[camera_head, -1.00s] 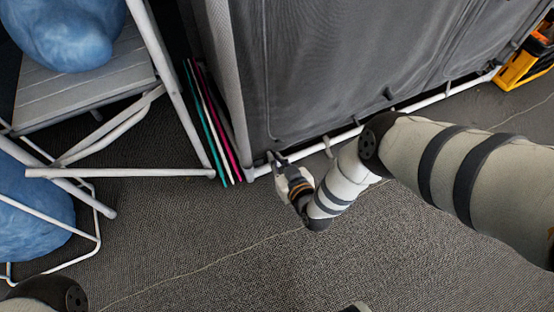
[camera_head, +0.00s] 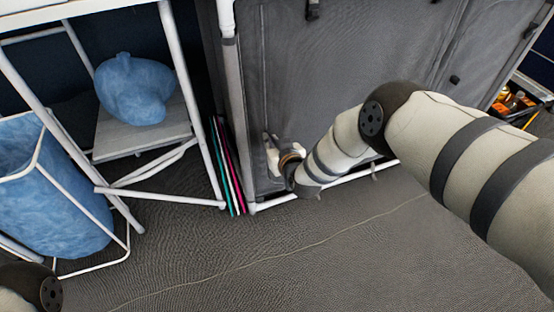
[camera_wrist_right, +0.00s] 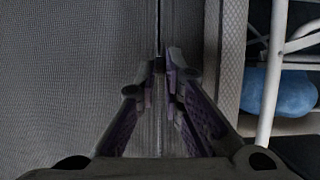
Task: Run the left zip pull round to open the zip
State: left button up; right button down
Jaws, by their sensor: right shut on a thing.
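The grey fabric cabinet front (camera_head: 350,75) hangs in a white tube frame. My right gripper (camera_head: 269,143) is at the cabinet's lower left corner, a little above the bottom rail. In the right wrist view my right gripper (camera_wrist_right: 165,72) is shut at the zip line (camera_wrist_right: 158,25), which runs straight up from the fingertips. A small dark piece, apparently the left zip pull (camera_wrist_right: 159,64), shows between the fingertips; most of it is hidden by them. Part of my left arm shows at the bottom left of the head view, but its gripper does not.
A white-framed shelf unit (camera_head: 177,75) with a blue lumpy bag (camera_head: 138,88) stands left of the cabinet. Thin coloured boards (camera_head: 229,165) stand in the gap between. The carpet in front is clear.

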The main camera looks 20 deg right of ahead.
pick_arm(q)
jog(key=w+r+t+p, duration=0.1)
jog(key=w+r+p, duration=0.3)
jog(key=r+p, duration=0.5)
jog(key=w+r+t+p, duration=0.2)
jog(key=w+r+p, duration=0.3)
jog(key=r+p, duration=0.4)
jog(key=shift+w+t+p, duration=0.25)
jog(key=shift+t+p, duration=0.05)
jog(key=shift+p, duration=0.2)
pick_arm(e)
jog(key=shift+r, duration=16.45)
pick_arm(q)
jog(key=shift+a, duration=0.1)
pick_arm(e)
jog(key=shift+w, duration=0.1)
jog(key=c, duration=1.7)
grip_release()
jog(key=shift+r, duration=0.15)
jog(key=shift+s, duration=0.2)
